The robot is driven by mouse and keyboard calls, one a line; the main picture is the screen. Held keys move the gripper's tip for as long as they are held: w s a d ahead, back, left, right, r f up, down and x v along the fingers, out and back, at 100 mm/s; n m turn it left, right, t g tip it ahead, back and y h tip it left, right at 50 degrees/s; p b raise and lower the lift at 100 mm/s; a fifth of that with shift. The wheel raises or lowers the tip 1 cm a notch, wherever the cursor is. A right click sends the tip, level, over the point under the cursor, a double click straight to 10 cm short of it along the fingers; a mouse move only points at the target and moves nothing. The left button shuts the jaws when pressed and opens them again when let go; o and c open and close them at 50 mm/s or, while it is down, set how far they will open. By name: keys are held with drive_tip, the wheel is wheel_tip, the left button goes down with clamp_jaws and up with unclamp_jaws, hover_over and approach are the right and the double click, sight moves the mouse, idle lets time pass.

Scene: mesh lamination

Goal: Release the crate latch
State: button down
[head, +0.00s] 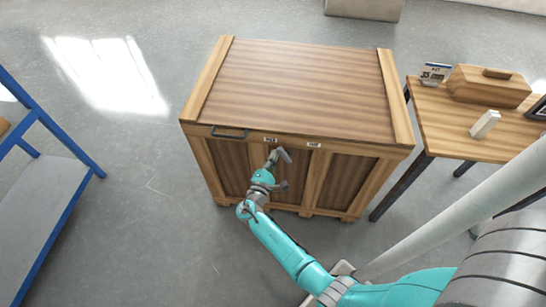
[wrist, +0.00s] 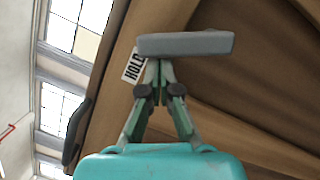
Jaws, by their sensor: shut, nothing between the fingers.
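A large wooden crate (head: 300,85) with a closed lid stands on the floor in the head view. A grey latch lever (head: 286,156) sticks out from its front face below the lid edge. The lever (wrist: 185,43) spans the top of the wrist view as a grey bar. My gripper (head: 272,162) is at the lever. In the wrist view my gripper's fingers (wrist: 157,68) come together just below the bar, shut with nothing between them. I cannot tell whether the fingertips touch the lever. Its pivot is hidden.
A white label reading HOLD (wrist: 133,65) is beside the lever. A dark handle (head: 229,132) is on the crate front at left. A wooden table (head: 450,135) stands close on the right, and a blue-framed rack (head: 40,200) on the left. Floor between rack and crate is clear.

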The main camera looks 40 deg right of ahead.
sight(281, 152)
drive_tip(key=shift+s+d+r+m, duration=0.1)
drive_tip(key=shift+s+r+m, duration=0.1)
drive_tip(key=shift+m, duration=0.3)
drive_tip(key=m, duration=0.1)
drive_tip(key=s+d+r+m, duration=0.1)
drive_tip(key=m, duration=0.1)
drive_tip(key=r+m+g+y, duration=0.1)
drive_tip(key=shift+s+d+m, duration=0.15)
drive_tip(key=shift+s+m, duration=0.15)
drive_tip(key=shift+m, duration=0.1)
drive_tip(key=m, duration=0.1)
drive_tip(key=s+d+m, duration=0.1)
drive_tip(key=m+y, duration=0.1)
drive_tip(key=shift+s+d+r+m, duration=0.2)
drive_tip(key=shift+s+r+m, duration=0.1)
drive_tip(key=shift+s+m, duration=0.1)
drive_tip(key=shift+s+d+m, duration=0.45)
drive_tip(key=shift+s+m, duration=0.1)
drive_tip(key=shift+m, duration=0.55)
drive_tip(key=shift+y, duration=0.3)
